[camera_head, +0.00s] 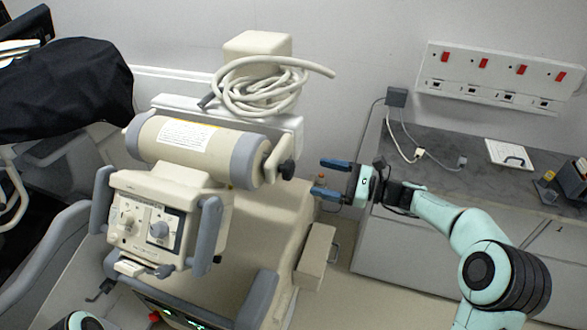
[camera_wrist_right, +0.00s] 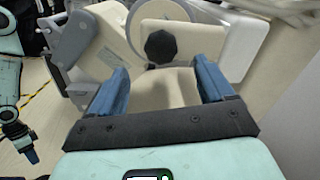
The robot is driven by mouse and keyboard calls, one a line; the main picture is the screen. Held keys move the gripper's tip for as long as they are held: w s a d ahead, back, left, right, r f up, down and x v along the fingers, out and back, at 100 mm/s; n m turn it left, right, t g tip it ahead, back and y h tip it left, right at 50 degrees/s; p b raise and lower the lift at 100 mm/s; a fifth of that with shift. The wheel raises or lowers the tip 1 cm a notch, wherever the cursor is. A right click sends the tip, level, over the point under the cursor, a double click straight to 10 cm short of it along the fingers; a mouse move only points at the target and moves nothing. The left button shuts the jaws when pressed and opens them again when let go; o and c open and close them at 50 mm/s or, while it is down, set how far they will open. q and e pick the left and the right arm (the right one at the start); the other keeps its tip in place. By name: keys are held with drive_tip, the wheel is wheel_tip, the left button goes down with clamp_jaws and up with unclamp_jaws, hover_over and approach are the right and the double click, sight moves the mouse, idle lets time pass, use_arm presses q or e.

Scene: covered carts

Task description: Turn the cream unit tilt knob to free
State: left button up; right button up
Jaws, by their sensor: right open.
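The cream unit (camera_head: 190,215) stands left of centre in the head view, with a cylindrical head and a control panel. Its black tilt knob (camera_head: 287,169) sticks out at the right end of the cylinder. The knob also shows in the right wrist view (camera_wrist_right: 161,46), facing the camera, beyond and between the fingertips. My right gripper (camera_head: 323,178) is open and empty, just right of the knob and apart from it, with blue fingers pointing at it. My left gripper (camera_wrist_right: 28,150) shows at the left edge of the right wrist view, small; its opening is unclear.
A coiled hose (camera_head: 260,88) lies on the box behind the unit. A grey-topped counter (camera_head: 450,170) with cables stands on the right, below a wall panel (camera_head: 497,78) with red switches. A black cover (camera_head: 65,90) hangs at upper left. A cream box (camera_head: 316,255) projects below my right gripper.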

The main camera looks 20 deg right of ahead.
sight(293, 170)
use_arm(q)
drive_tip(key=shift+w+r+p, duration=0.65)
drive_tip(key=shift+w+r, duration=0.35)
use_arm(e)
drive_tip(key=x, duration=0.8)
drive_tip(key=shift+w+a, duration=0.15)
drive_tip(key=shift+w, duration=0.1)
drive_tip(key=c, duration=1)
